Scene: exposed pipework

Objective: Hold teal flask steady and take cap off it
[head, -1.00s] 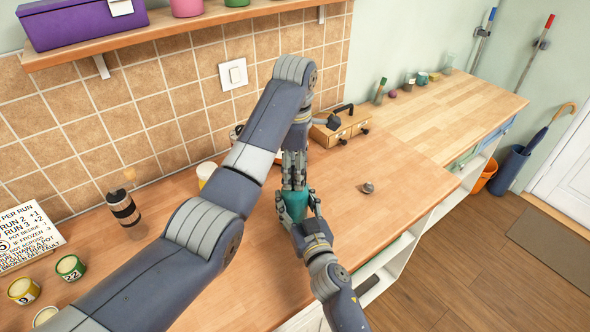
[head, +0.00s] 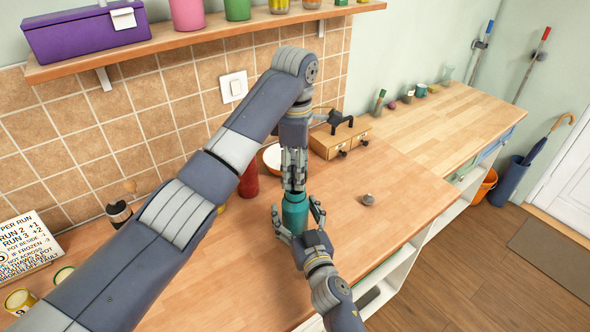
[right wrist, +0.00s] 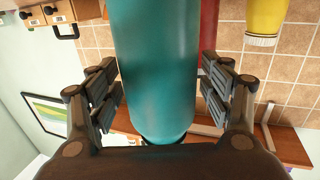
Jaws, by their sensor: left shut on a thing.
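The teal flask (head: 295,212) is upright below my left gripper (head: 294,180), which is shut on its upper end. The fingers hide that end, so I cannot tell whether a cap is there. My right gripper (head: 298,218) is open, with its fingers spread on both sides of the flask. In the right wrist view the flask (right wrist: 158,70) fills the middle, with gaps between it and the fingers. A small grey knob-like piece (head: 367,199) lies on the counter to the right; I cannot tell if it is a cap.
A red bottle (head: 248,180) and a white bowl (head: 272,158) stand behind my left arm. A wooden drawer box (head: 340,138) is against the wall. The wooden counter (head: 400,190) is mostly clear to the right. A shelf (head: 200,40) runs above.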

